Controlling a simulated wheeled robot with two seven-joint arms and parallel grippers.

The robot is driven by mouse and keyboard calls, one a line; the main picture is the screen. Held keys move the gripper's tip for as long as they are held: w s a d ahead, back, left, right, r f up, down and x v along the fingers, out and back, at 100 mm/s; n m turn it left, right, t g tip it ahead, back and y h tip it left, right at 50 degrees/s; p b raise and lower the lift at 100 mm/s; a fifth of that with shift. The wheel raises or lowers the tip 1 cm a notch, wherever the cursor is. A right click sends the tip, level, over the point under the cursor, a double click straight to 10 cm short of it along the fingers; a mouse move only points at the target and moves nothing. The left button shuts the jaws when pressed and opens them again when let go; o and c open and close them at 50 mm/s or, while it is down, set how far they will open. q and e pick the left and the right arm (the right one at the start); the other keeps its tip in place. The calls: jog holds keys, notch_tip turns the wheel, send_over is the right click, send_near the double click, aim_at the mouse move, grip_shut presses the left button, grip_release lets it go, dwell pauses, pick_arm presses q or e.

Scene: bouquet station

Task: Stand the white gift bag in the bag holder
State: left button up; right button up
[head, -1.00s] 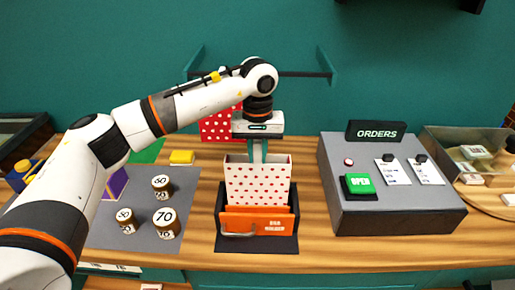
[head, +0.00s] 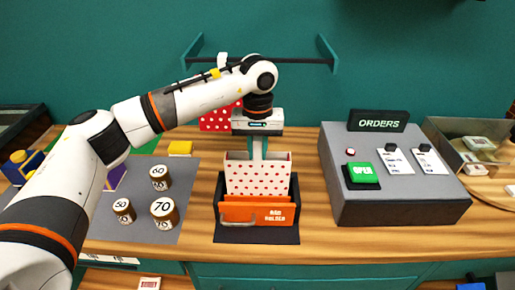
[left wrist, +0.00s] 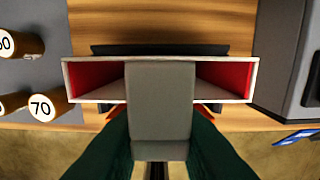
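The white gift bag (head: 258,176), with red dots and a red inside, stands upright in the bag holder (head: 285,215). Its lower part is hidden behind the holder's orange front plate, so I cannot see whether it touches the floor of the holder. My left gripper (head: 258,152) points straight down over the bag's mouth, its teal fingers close together on a grey piece across the middle of the bag. In the left wrist view the bag's open mouth (left wrist: 222,78) shows on both sides of that grey piece. My right gripper is not in view.
A red dotted item (head: 216,120) stands behind my gripper. Numbered cylinders (head: 164,212) stand on a grey mat to the left. The orders console (head: 395,190) stands to the right. A dark rail (head: 300,61) is on the wall behind. Bare wood lies beside the holder.

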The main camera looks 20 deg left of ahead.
pick_arm(q)
jog(key=o, duration=0.4)
jog(key=shift+o, duration=0.2)
notch_tip(320, 180, up, 11)
jog(key=b, duration=0.2)
jog(key=shift+b, duration=0.3)
jog(key=shift+r, duration=0.55)
